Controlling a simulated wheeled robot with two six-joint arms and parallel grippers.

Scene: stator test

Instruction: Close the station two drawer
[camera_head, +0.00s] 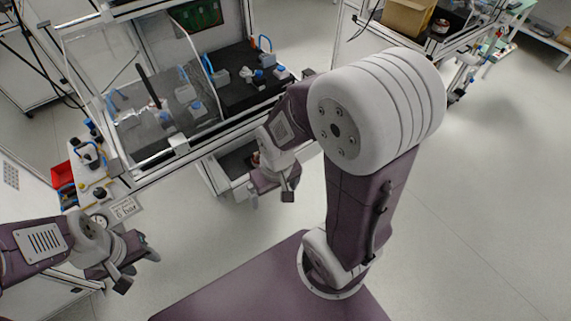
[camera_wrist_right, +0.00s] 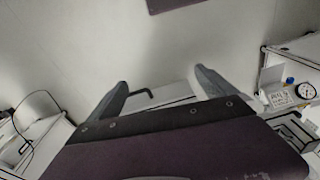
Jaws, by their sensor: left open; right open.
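A drawer (camera_head: 218,176) with a white frame stands pulled out below the front edge of the glass-screened station (camera_head: 178,150). Its dark inside shows partly; my right arm and gripper hide its right part. My right gripper (camera_head: 271,197) is open, in front of or over the drawer in the head view; I cannot tell if they touch. In the right wrist view, a white panel with a dark bent handle (camera_wrist_right: 143,93) shows between the open fingers (camera_wrist_right: 161,80). Nothing is gripped. My left gripper (camera_head: 138,271) is open and empty at lower left, away from the drawer.
A white side bench with a gauge (camera_head: 99,221) and a red bin (camera_head: 62,175) stands at left, near my left gripper. Another station with a cardboard box (camera_head: 408,17) is at upper right. The floor (camera_head: 480,220) at right is clear.

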